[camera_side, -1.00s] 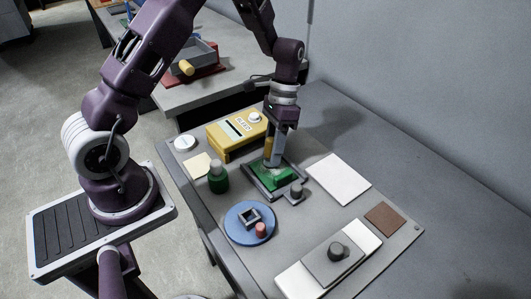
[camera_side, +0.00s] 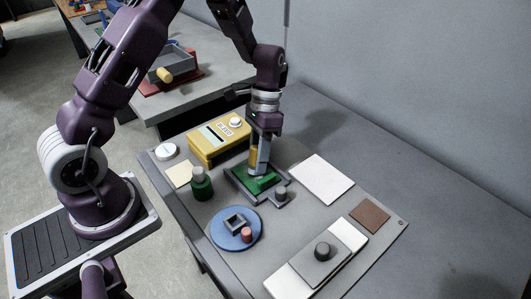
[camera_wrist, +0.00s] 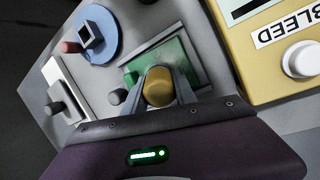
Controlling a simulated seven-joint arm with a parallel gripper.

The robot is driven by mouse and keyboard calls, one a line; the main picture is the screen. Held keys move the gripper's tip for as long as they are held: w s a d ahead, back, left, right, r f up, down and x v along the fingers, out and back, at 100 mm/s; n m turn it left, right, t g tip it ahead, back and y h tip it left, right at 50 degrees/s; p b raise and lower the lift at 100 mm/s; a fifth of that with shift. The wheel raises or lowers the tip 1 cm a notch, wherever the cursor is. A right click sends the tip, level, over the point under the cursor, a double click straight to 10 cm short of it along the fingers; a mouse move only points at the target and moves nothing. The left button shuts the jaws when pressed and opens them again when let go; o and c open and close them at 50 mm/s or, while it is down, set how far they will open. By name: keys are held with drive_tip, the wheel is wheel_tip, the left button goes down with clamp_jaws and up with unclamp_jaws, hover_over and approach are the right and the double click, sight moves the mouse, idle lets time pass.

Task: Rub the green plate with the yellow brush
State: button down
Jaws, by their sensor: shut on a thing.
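The green plate (camera_side: 266,183) lies in a dark grey frame (camera_side: 240,186) on the grey table. My gripper (camera_side: 259,168) points down over it, shut on the yellow brush (camera_side: 253,155). The brush stands roughly upright between the fingers, its lower end at the plate's surface; whether it touches is hard to tell. In the wrist view the brush (camera_wrist: 158,87) shows as a rounded yellow end between the fingers, with the green plate (camera_wrist: 176,52) behind it. The brush and fingers hide part of the plate.
A yellow box marked BLEED (camera_side: 206,153) stands close behind the plate. A green bottle (camera_side: 201,188) and blue disc (camera_side: 218,238) are in front, a grey knob (camera_side: 281,194) at the frame's corner. A white sheet (camera_side: 317,179) lies to the right.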

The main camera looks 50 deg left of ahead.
drive_tip(key=shift+s, duration=1.9)
drive_tip(key=shift+w+d, duration=0.1)
drive_tip(key=shift+w, duration=3.45)
drive_tip(key=shift+w+r, duration=0.1)
drive_tip(key=shift+w, duration=0.2)
wheel_tip(320, 180, up, 8)
drive_tip(key=shift+s, duration=0.1)
drive_tip(key=shift+a+f, duration=0.55)
drive_tip(key=shift+a, duration=0.2)
drive_tip(key=shift+r, duration=0.1)
